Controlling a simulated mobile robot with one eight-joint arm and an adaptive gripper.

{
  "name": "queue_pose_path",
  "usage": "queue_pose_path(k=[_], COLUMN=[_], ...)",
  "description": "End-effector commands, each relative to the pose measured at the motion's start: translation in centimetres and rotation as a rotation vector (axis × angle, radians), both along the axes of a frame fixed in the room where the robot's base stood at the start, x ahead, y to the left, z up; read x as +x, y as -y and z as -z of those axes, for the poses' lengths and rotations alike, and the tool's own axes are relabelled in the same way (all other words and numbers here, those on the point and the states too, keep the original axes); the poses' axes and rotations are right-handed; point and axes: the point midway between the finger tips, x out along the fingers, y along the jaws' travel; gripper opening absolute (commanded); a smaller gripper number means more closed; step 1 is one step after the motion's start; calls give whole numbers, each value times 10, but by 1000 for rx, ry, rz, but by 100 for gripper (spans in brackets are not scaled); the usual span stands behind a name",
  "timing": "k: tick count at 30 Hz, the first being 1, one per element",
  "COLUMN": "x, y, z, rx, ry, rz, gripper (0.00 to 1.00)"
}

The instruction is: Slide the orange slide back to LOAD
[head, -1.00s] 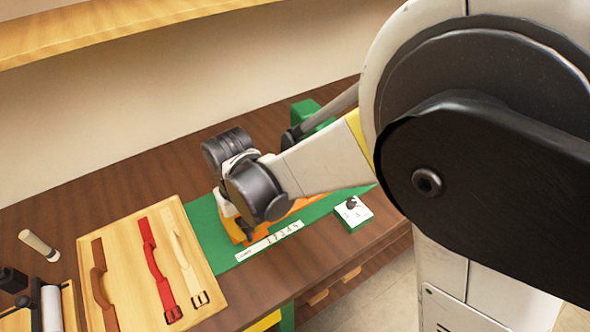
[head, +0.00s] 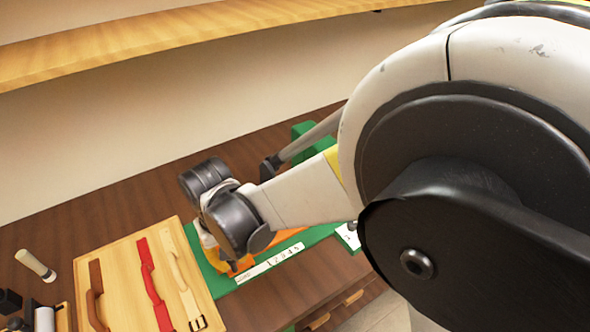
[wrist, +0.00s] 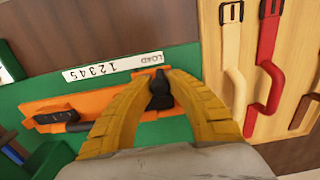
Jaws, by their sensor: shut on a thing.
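The orange slide (wrist: 98,103) lies on the green base (wrist: 180,58) in the wrist view; part of it shows beneath my arm in the head view (head: 240,264). My gripper (wrist: 163,80) has its yellow fingers closed around the black knob (wrist: 160,98) at the slide's right end in the wrist view. The knob is beside the LOAD end of the white scale strip (wrist: 115,67), which carries LOAD and the numbers 1 to 5. In the head view the fingers are mostly hidden by my wrist. The fingers cover part of the slide.
A wooden board (head: 112,268) with brown, red and cream straps lies close beside the base's LOAD end. A pale cylinder (head: 35,265) and dark tools are farther left. A green block (head: 303,130) stands behind my arm. A shelf (head: 200,40) runs above.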

Motion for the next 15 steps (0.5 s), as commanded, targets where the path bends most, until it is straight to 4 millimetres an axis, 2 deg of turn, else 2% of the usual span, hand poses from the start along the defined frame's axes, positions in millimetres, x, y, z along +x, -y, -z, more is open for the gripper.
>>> queue_pose_path(k=[15], x=[-13], y=[-22], z=[0], rx=[1], ry=[0], rz=[-2], gripper=[4])
